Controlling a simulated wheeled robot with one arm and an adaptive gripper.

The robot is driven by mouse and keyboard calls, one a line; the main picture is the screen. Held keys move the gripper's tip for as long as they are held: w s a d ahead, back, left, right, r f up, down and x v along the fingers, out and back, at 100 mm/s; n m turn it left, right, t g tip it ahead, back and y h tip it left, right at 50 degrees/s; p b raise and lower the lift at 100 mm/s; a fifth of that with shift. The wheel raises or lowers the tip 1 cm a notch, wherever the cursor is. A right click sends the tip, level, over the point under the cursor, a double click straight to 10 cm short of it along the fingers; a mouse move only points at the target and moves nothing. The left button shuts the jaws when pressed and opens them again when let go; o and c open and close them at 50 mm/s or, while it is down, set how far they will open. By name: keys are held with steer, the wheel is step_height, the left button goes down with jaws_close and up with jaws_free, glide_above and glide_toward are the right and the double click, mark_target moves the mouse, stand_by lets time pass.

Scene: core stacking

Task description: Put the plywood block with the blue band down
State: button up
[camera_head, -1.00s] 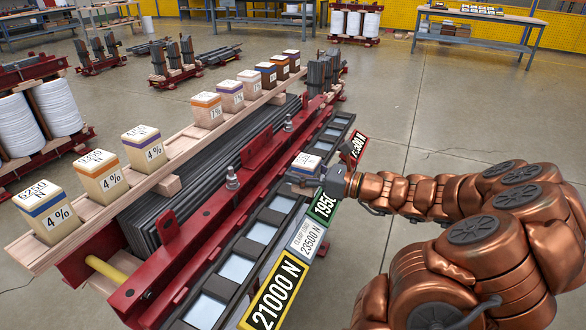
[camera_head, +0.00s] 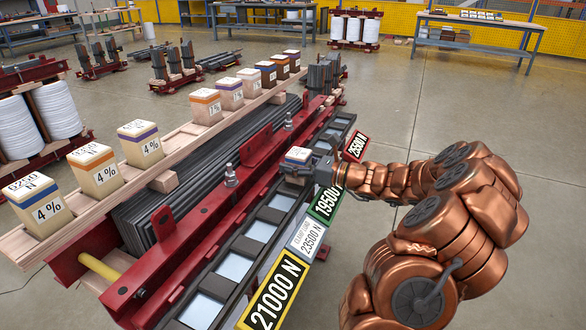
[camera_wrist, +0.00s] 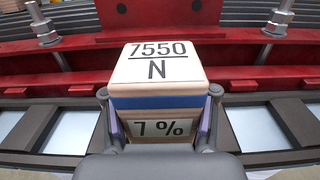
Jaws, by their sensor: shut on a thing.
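The plywood block with the blue band (camera_head: 298,155) is held in my gripper over the row of pale blue tray pockets (camera_head: 262,231), beside the red beam. In the wrist view this block (camera_wrist: 160,72) is upright, with "7550 N" on top and "7 %" below the blue band. My gripper (camera_wrist: 160,125) is shut on its two sides; it also shows in the head view (camera_head: 300,172). Pockets show on both sides of the block. Its underside is hidden, so I cannot tell whether it touches the tray.
A red clamp beam (camera_head: 190,232) with upright bolts runs just beyond the pockets. Several other blocks stand on a wooden plank (camera_head: 180,143), among them one with a blue band (camera_head: 41,204). Force labels, such as the yellow one (camera_head: 272,296), line the near side.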

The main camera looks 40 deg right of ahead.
steer(key=shift+f, duration=0.3)
steer(key=o, duration=1.3)
steer(key=shift+o, duration=0.2)
steer(key=shift+r, duration=0.1)
steer(key=shift+s+d, duration=0.3)
steer(key=shift+s, duration=0.05)
steer(key=p+v, duration=0.2)
steer(key=v, duration=0.8)
steer(key=shift+s+d+p, duration=0.1)
steer(key=shift+s+p, duration=0.05)
steer(key=shift+p, duration=0.25)
steer(key=shift+s+d, duration=0.2)
steer(key=shift+s, duration=0.15)
